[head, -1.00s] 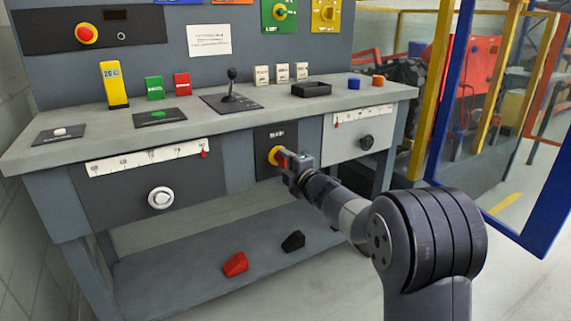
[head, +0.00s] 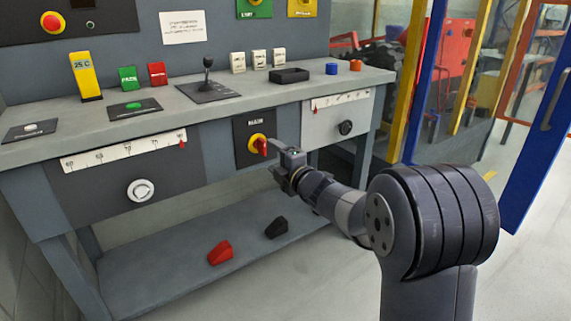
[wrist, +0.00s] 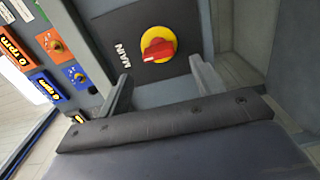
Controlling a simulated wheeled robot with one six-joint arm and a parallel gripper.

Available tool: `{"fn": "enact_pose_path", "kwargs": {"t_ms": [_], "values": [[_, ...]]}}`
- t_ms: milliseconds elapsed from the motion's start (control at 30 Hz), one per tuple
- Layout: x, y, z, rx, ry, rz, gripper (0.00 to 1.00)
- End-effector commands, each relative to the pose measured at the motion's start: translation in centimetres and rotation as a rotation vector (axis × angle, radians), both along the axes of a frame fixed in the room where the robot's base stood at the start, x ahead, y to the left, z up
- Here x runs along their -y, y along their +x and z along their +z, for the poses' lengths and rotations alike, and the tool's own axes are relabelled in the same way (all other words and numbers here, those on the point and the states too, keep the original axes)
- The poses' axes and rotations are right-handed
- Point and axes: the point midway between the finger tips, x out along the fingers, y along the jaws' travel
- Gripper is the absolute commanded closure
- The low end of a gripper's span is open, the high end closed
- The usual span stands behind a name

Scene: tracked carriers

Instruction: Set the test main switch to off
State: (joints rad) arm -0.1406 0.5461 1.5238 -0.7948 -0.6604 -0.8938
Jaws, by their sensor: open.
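The main switch is a yellow disc (head: 252,141) with a red handle (head: 262,146) on a dark plate labelled MAIN, on the bench front. In the wrist view the red handle (wrist: 157,50) lies across the yellow disc (wrist: 171,36), in line with the direction of the MAIN label, so it stands about upright on the plate. My gripper (head: 279,150) is just right of and in front of the switch, apart from it. In the wrist view my gripper (wrist: 160,72) is open and empty, its two fingers below the handle on either side.
A round white knob (head: 140,190) and a slider scale (head: 120,152) are left of the switch; a black knob (head: 345,127) is right. Red (head: 220,252) and black (head: 276,228) wedges lie on the lower shelf. A blue-framed gate (head: 540,130) stands at right.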

Motion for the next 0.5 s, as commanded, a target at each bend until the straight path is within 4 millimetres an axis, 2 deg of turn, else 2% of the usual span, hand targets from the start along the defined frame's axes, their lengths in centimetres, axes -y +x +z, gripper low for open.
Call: {"fn": "enact_pose_path", "kwargs": {"t_ms": [233, 500], "values": [[2.2, -3.3, 0.2, 0.0, 0.0, -0.001, 0.36], [3.1, -4.6, 0.0, 0.001, 0.001, 0.001, 0.36]]}}
